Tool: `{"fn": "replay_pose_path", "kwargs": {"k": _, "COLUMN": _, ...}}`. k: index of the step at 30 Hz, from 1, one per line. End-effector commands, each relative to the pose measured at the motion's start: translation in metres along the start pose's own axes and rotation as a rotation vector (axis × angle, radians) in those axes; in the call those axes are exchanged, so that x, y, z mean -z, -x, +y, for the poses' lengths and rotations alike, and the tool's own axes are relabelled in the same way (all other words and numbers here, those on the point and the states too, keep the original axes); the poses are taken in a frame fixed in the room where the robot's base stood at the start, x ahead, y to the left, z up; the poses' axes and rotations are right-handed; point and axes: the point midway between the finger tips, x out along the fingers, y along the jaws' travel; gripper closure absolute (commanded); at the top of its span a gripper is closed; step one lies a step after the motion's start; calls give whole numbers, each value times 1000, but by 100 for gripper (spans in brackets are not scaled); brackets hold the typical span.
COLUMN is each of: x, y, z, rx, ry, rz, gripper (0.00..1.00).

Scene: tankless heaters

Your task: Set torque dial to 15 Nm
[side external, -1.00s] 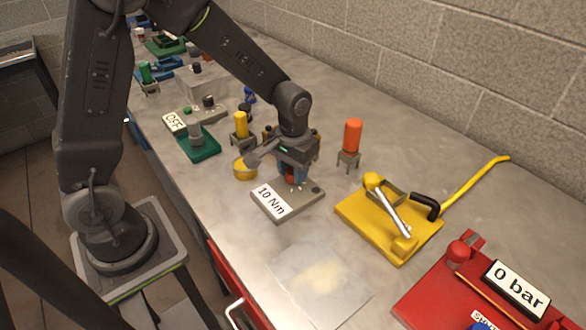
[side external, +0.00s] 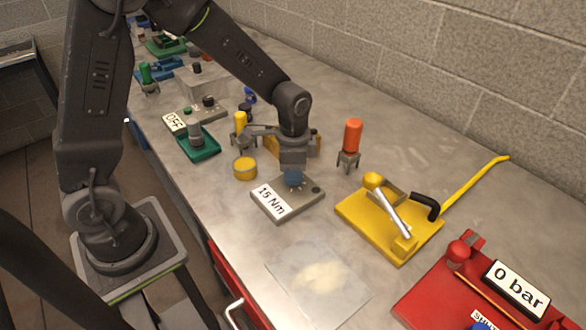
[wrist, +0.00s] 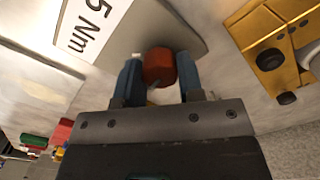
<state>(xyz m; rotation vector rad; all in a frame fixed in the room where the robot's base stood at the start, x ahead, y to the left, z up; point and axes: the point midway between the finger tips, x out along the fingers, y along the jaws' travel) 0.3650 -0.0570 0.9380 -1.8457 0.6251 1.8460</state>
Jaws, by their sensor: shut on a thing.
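The torque dial unit is a flat grey plate (side external: 306,201) on the bench, with a white label (side external: 268,200) that reads "15 Nm". In the wrist view the label (wrist: 95,22) is partly cut off and shows "5 Nm". The red dial knob (wrist: 159,67) sits between the two blue fingers of my gripper (wrist: 158,82), which is shut on it. In the side view my gripper (side external: 292,178) points down over the plate and hides the knob.
A yellow fixture (side external: 375,235) with a metal lever stands to the right, and an orange-topped post (side external: 352,138) behind it. A yellow round part (side external: 245,168) lies left of the plate. A clear bag (side external: 318,283) lies in front. A red unit (side external: 440,290) reads "0 bar".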

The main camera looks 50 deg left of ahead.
Motion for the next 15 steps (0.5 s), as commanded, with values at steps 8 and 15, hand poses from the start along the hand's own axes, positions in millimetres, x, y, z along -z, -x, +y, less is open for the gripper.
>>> {"fn": "replay_pose_path", "kwargs": {"k": 8, "x": 0, "y": 0, "z": 0, "rx": 0, "ry": -106, "rz": 0, "gripper": 89}}
{"fn": "replay_pose_path", "kwargs": {"k": 15, "x": 0, "y": 0, "z": 0, "rx": 0, "ry": -133, "rz": 1, "gripper": 89}}
